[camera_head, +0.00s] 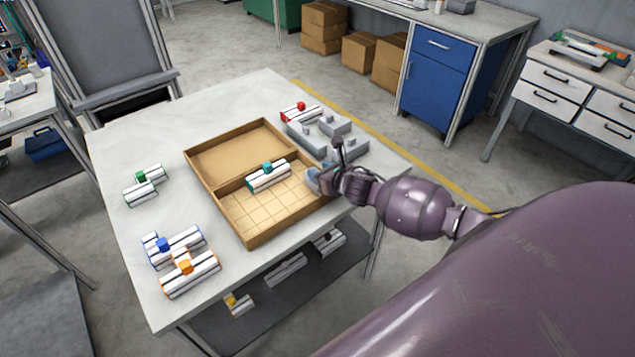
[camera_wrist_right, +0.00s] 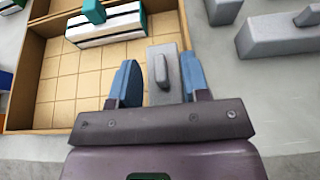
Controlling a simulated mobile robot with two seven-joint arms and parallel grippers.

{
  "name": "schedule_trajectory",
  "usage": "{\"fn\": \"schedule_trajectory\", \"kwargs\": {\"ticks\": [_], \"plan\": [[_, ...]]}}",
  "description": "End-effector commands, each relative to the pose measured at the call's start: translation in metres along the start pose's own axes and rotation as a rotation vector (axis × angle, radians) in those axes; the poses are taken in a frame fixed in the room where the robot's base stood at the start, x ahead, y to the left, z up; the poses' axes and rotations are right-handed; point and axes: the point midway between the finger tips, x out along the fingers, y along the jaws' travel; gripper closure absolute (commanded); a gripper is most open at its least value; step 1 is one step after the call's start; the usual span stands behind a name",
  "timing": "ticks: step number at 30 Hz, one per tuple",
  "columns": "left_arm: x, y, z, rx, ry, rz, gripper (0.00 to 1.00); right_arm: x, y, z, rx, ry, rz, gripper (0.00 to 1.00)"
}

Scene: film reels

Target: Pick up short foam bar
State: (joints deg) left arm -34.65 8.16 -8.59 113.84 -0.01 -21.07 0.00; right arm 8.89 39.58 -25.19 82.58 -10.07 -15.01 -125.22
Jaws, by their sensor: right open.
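A short grey foam bar (camera_wrist_right: 158,98) with a raised grip on top shows in the right wrist view, at the right side of the gridded tray compartment. My right gripper (camera_wrist_right: 155,85) is open, with its blue fingers on either side of this bar; I cannot tell whether they touch it. In the head view, my right gripper (camera_head: 313,181) is over the right side of the wooden tray (camera_head: 222,213) and hides the bar. My left gripper is not in view.
A white block with a teal knob (camera_head: 268,177) lies in the tray. Larger grey foam pieces (camera_head: 312,140) and a red-knobbed block (camera_head: 300,112) lie beyond it. Green (camera_head: 142,188), blue (camera_head: 172,248) and orange (camera_head: 190,276) knobbed blocks lie on the left. The table's far-left area is clear.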

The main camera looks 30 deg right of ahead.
Motion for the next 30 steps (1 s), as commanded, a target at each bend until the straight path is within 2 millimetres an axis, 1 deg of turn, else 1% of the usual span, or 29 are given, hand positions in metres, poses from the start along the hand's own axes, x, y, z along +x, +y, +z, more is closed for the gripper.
{"fn": "schedule_trajectory", "kwargs": {"ticks": [5,8,12,14,25,28,30], "plan": [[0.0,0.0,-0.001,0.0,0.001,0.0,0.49,0.0,0.0,0.0,0.0,0.0,0.0,0.57],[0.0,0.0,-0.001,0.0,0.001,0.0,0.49,0.0,0.0,0.0,0.0,0.0,0.0,0.71],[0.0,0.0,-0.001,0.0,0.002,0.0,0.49,0.0,0.0,0.0,0.0,0.0,0.0,0.93],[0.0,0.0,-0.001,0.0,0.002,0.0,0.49,0.0,0.0,0.0,0.0,0.0,0.0,1.0],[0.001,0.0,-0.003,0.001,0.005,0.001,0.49,-0.001,0.0,0.001,-0.001,0.0,0.0,1.0],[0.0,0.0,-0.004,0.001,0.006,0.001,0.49,-0.002,0.0,0.007,-0.002,-0.002,0.001,1.0],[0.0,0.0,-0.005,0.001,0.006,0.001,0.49,-0.005,0.0,0.014,-0.003,-0.003,0.001,1.0]]}}
